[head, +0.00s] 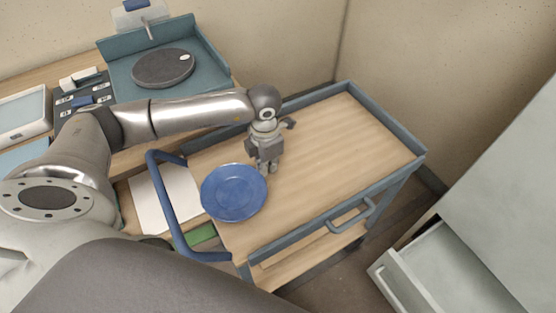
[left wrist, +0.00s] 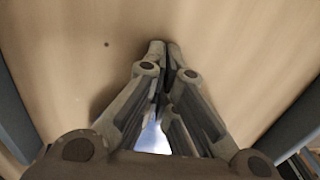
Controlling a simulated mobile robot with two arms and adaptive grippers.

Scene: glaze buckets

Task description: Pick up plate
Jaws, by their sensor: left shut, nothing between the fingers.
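A round blue plate (head: 234,192) lies at the left end of the wooden cart top (head: 340,140) in the head view. My left gripper (head: 268,170) points down just beyond the plate's right rim. It is shut and empty. In the left wrist view, the fingers of my left gripper (left wrist: 167,50) meet over bare wood. A small bluish-white patch shows between the finger links there; I cannot tell what it is. My right gripper is not in view.
The cart has a raised grey-blue rim and a blue handle (head: 167,205) at its left. A white sheet (head: 165,197) lies left of the plate. A teal tray (head: 205,75) with a dark disc (head: 162,68) stands behind. An open drawer (head: 440,265) is at right. The cart's right part is clear.

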